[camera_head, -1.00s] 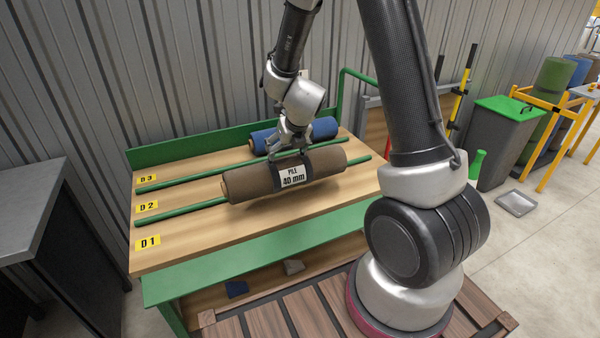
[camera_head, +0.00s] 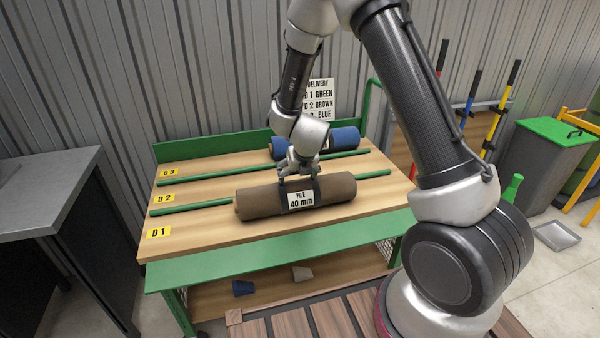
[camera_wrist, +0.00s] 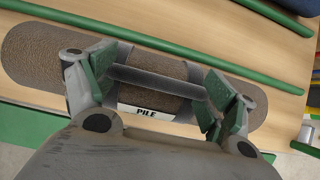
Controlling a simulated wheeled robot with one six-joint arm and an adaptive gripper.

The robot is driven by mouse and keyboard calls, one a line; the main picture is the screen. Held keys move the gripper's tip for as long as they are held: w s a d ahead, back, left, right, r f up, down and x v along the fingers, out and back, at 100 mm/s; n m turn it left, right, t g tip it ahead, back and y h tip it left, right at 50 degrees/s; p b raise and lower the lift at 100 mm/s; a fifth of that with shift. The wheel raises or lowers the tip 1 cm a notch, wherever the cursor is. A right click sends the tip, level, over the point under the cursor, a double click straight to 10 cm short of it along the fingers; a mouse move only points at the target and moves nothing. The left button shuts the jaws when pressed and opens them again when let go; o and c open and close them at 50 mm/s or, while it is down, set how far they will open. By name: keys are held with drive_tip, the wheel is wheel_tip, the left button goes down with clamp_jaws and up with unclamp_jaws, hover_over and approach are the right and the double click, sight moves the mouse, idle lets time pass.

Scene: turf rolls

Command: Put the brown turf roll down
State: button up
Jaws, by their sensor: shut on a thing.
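The brown turf roll (camera_head: 258,203) has a dark band and a "PILE 40 mm" label. It lies lengthwise over the front part of the sloped wooden rack (camera_head: 190,245), and in the head view it covers part of the front green rail (camera_head: 205,207). My gripper (camera_head: 299,172) is above its middle, shut on the grey handle bar at the band. In the wrist view my gripper (camera_wrist: 160,88) has a finger at each end of that bar, with the brown roll (camera_wrist: 40,58) beneath. I cannot tell whether the roll touches the rack.
A blue roll (camera_head: 345,138) lies in the back lane. Yellow tags mark D1 (camera_head: 158,232), D2 (camera_head: 164,198) and D3 (camera_head: 168,171). A sign (camera_head: 318,95) lists D1 green, D2 brown. A grey bench (camera_head: 45,195) stands left; a bin (camera_head: 545,165) stands right.

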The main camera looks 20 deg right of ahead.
drive_tip(key=o, duration=1.9)
drive_tip(key=shift+f, duration=0.15)
drive_tip(key=shift+o, duration=0.2)
drive_tip(key=shift+s+r, duration=0.15)
drive_tip(key=shift+r, duration=0.25)
drive_tip(key=v, duration=1.1)
drive_tip(key=shift+s+r, duration=0.15)
drive_tip(key=shift+r, duration=0.05)
